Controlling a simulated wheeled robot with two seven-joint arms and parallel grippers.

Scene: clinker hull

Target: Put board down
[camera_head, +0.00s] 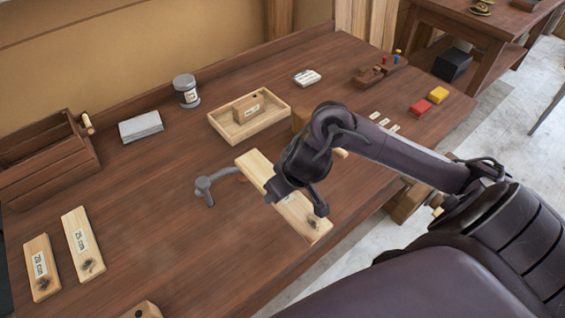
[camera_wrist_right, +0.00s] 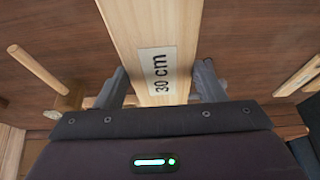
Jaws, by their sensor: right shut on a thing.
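A pale wooden board (camera_head: 254,166) is held by my right gripper (camera_head: 296,198) over the front middle of the bench. In the head view my gripper and wrist cover the board's middle. I cannot tell whether its underside touches the bench. My left gripper is not in view.
Two labelled boards (camera_head: 82,244) (camera_head: 41,268) lie at the front left of the bench (camera_head: 150,190). A grey metal holdfast (camera_head: 207,188) stands left of the held board. A shallow wooden tray (camera_head: 222,127) is behind. Bare bench lies between the holdfast and the front-left boards.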

